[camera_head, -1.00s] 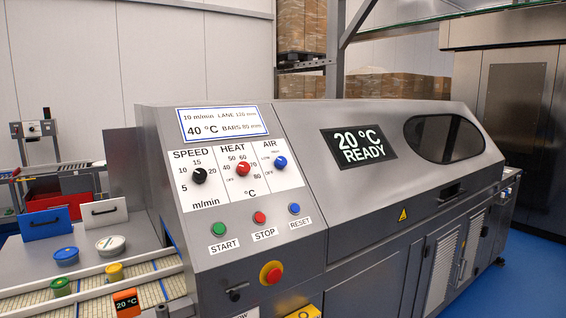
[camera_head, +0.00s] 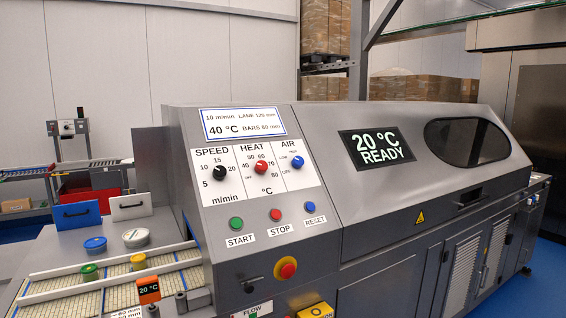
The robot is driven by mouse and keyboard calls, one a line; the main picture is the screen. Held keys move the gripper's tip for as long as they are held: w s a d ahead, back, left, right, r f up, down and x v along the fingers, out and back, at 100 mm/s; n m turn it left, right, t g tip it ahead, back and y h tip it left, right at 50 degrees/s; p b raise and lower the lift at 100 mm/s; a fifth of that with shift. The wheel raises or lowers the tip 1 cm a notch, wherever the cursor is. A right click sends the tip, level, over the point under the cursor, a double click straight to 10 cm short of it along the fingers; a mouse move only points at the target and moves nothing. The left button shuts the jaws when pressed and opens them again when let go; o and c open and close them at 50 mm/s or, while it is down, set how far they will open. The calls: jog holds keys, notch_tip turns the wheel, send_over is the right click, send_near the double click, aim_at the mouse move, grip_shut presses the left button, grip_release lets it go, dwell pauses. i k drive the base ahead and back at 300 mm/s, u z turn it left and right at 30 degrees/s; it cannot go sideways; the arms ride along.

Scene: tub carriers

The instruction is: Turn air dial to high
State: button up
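The blue air dial (camera_head: 297,162) is at the right end of the white panel on the grey machine (camera_head: 400,215). Its marks read off, low and high; its pointer is too small to read surely. Left of it are the red heat dial (camera_head: 261,167) and the black speed dial (camera_head: 219,173). A label above the dials (camera_head: 243,123) shows 10 m/min and 40 °C. The machine's screen (camera_head: 376,149) reads 20 °C READY. My gripper is not in view.
Green start (camera_head: 236,223), red stop (camera_head: 275,214) and blue reset (camera_head: 310,206) buttons sit below the dials, with a red emergency button (camera_head: 285,268) lower down. A conveyor (camera_head: 60,299) with tubs is at the lower left. Blue floor (camera_head: 541,285) lies clear at the right.

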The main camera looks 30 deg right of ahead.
aim_at(298, 162)
jog(key=u, duration=0.05)
jog(key=i, duration=1)
